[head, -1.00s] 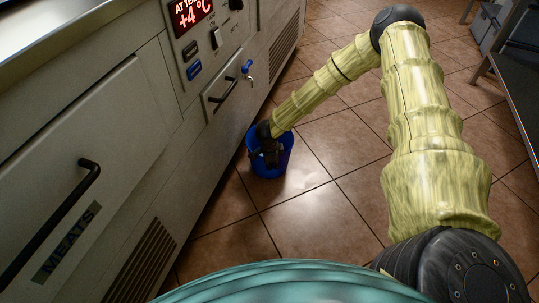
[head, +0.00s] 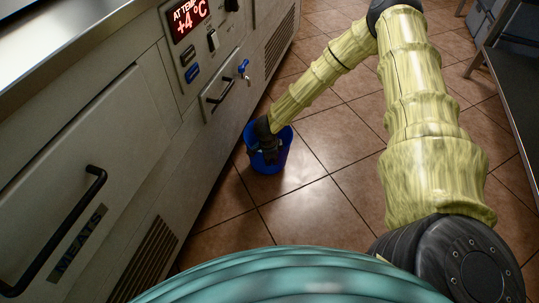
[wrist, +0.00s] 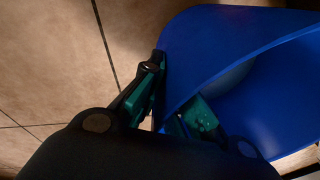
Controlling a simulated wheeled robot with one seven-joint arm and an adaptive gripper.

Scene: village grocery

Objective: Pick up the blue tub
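The blue tub (head: 281,158) stands on the tiled floor close against the front of the white cooled counter. My gripper (head: 270,156) reaches down at its near-left rim and hides part of its mouth. In the wrist view the tub (wrist: 235,45) fills the right side. My gripper (wrist: 176,84) straddles the tub's wall there, one finger outside against the blue surface and the other on the inner side. The fingers lean together and look shut on the wall, though the exact contact is dark. The tub looks upright.
The white counter (head: 125,140) runs along the left with protruding black handles (head: 62,240) and a small blue-handled tap (head: 244,67) above the tub. A dark metal shelf (head: 515,75) stands at the right. The brown tiled floor (head: 330,210) between is clear.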

